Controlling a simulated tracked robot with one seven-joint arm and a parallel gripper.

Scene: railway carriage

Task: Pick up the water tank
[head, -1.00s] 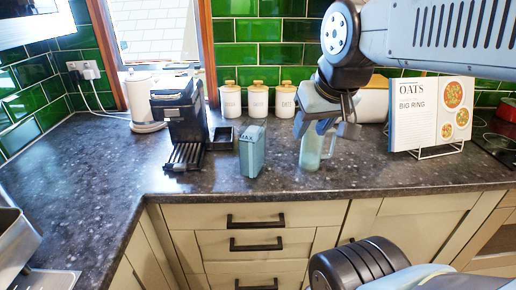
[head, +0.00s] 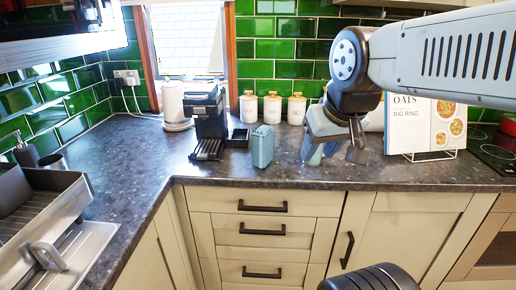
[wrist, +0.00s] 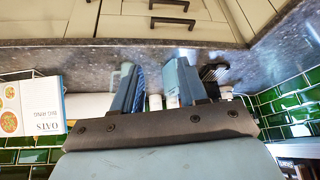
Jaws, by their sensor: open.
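The water tank (head: 262,146) is a blue-grey, upright, narrow box on the dark worktop, just right of the black coffee machine (head: 207,118) in the head view. My gripper (head: 335,152) points down to the right of the tank, apart from it, and is open and empty. A bluish glass jug (head: 314,154) shows partly behind the fingers; the rest of it is hidden. In the wrist view my gripper (wrist: 156,88) has its two blue fingers spread apart. The coffee machine (wrist: 214,72) shows beyond the right finger; I cannot make out the tank clearly there.
White canisters (head: 271,108) with wooden lids stand behind the tank. A white kettle (head: 174,103) stands left of the coffee machine. A recipe book (head: 421,124) on a stand is at right. A dish rack (head: 40,215) is at left. The worktop in front of the tank is clear.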

